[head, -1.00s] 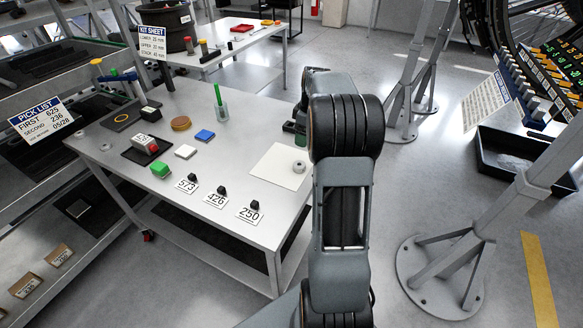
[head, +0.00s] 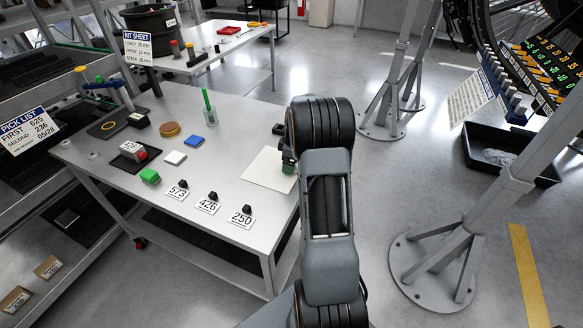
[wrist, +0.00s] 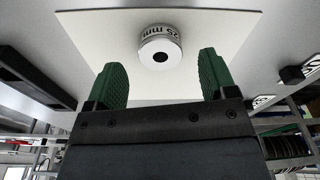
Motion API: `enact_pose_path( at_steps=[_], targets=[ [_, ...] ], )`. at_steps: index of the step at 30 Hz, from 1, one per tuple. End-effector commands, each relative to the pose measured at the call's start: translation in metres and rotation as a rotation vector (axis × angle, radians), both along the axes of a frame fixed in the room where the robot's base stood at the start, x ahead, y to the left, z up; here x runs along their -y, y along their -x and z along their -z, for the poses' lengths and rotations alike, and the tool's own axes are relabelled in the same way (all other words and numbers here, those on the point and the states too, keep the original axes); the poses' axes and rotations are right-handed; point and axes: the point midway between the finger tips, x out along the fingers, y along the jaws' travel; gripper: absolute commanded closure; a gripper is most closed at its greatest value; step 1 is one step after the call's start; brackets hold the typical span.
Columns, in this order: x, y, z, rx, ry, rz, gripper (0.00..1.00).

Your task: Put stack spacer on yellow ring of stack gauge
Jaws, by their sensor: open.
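A short pale cylindrical spacer (wrist: 160,45), with a dark centre hole and a partly readable "mm" marking, is on the white sheet (wrist: 215,40). My gripper (wrist: 161,78) is open, its green fingers apart with the spacer between and just beyond their tips; nothing is held. In the head view, my gripper (head: 288,158) is over the right part of the sheet (head: 262,170), and the spacer is hidden there. A thin yellow ring (head: 108,126) lies on a flat black base (head: 97,132) at the table's far left, apparently the stack gauge.
A metal stand (head: 440,265) is at right.

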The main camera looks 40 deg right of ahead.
Motion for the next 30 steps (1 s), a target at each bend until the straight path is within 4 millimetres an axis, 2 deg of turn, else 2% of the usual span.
enact_pose_path(
  at_steps=[6, 16, 30],
  targets=[
    [-0.001, -0.002, 0.023, -0.001, -0.001, 0.0, 0.22],
    [-0.002, -0.003, 0.028, 0.0, 0.0, 0.0, 0.23],
    [-0.002, -0.003, 0.028, 0.001, 0.001, 0.001, 0.68]
  ],
)
